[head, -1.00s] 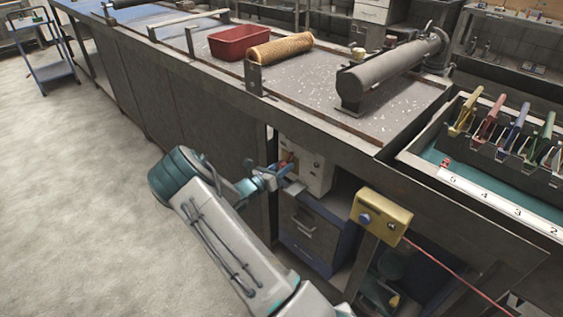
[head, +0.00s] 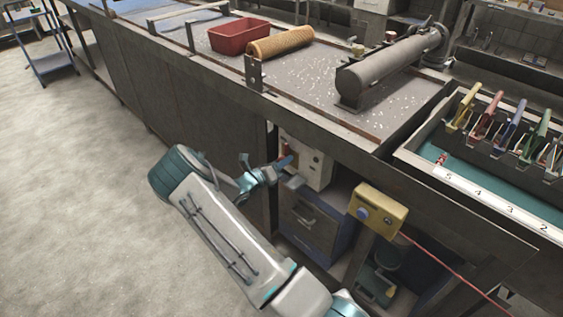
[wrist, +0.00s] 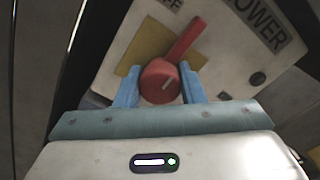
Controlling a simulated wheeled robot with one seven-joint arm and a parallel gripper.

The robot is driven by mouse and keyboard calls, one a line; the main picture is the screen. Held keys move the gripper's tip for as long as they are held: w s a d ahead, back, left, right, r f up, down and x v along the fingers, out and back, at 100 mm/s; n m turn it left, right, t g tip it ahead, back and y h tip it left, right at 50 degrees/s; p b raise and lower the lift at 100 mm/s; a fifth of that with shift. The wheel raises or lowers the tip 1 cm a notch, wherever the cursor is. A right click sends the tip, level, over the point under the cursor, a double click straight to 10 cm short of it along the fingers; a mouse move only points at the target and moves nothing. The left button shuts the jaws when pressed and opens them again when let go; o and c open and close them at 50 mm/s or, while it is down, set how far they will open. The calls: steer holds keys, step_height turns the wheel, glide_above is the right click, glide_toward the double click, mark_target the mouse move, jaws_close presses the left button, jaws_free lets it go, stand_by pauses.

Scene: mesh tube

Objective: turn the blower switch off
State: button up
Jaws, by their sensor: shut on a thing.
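The blower switch (wrist: 161,82) is a red rotary knob with a long handle, on a yellow plate. Its handle points to the upper right in the wrist view, right of the partly visible "FF" lettering. My gripper (wrist: 160,88) has one blue finger on each side of the knob's round hub and is shut on it. The switch is on a pale control box (head: 318,166) under the bench, with "OWER" lettering visible in the wrist view. In the head view my gripper (head: 289,171) is at the box's front and mostly hides the switch.
A yellow box with a blue button (head: 378,210) and a red cable sits right of the control box. A drawer unit (head: 312,225) stands below. The bench edge overhangs above my gripper. Open floor lies at left.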

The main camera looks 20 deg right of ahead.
steer(key=shift+s+f, duration=0.1)
steer(key=shift+f, duration=0.05)
steer(key=o, duration=1)
steer(key=v, duration=1.3)
steer(key=shift+s+a, duration=0.1)
steer(key=shift+a, duration=0.3)
